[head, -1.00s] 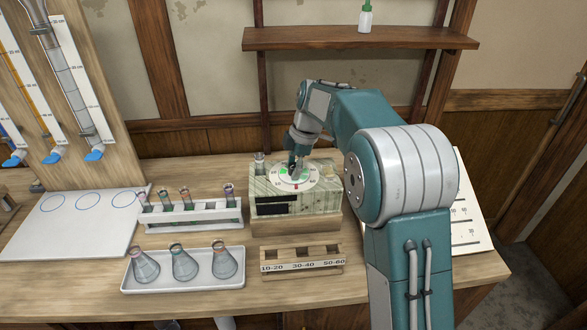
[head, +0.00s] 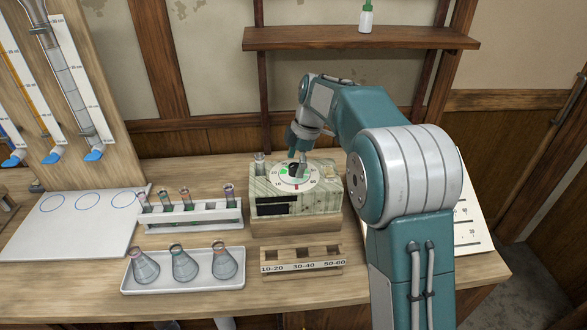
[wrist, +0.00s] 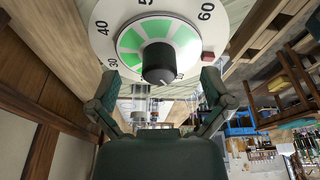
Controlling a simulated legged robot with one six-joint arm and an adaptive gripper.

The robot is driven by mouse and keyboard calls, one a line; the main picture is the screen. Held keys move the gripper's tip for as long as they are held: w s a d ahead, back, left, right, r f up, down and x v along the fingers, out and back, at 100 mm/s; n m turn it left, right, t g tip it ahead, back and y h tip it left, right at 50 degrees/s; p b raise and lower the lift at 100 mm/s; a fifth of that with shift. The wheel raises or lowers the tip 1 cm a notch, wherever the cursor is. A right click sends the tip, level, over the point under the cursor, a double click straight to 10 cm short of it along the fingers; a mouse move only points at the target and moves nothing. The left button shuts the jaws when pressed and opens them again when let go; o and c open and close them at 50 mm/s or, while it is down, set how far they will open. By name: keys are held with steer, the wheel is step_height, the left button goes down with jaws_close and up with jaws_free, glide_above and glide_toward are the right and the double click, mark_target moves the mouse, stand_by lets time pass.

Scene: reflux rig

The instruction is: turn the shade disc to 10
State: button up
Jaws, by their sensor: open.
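The shade disc (head: 313,180) is a white numbered dial on top of a pale green marbled box. It has green shades of differing strength and a black knob (wrist: 158,60) at its centre. In the wrist view the disc (wrist: 200,22) shows 30, 40 and 60 clearly. A small red mark (wrist: 207,56) sits by its rim. The number at that mark is not readable. The knob's white line points toward the bottom of the picture. My gripper (wrist: 160,82) is open, its fingers either side of the knob's near end and apart from it. In the head view my gripper (head: 300,158) is above the disc.
A tube (head: 260,165) stands at the box's left corner. A tube rack (head: 205,215) is left of it. A tray (head: 130,283) with flasks and a labelled wooden rack (head: 300,267) are in front. A shelf (head: 300,38) is on the wall behind.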

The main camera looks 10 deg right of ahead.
mark_target(295, 165)
steer(key=shift+v, duration=2.75)
steer(key=shift+s+r, duration=0.1)
steer(key=s+d+r+m+t+h, duration=0.1)
steer(key=s+d+r+m+t, duration=0.15)
steer(key=s+m, duration=0.7)
steer(key=s+d+r+m+t+h, duration=0.1)
steer(key=s+d+r+m+t, duration=0.3)
steer(key=s, duration=1.1)
steer(key=s+f+m, duration=0.6)
steer(key=s, duration=0.2)
steer(key=shift+s+d+h, duration=0.35)
steer(key=shift+h, duration=0.05)
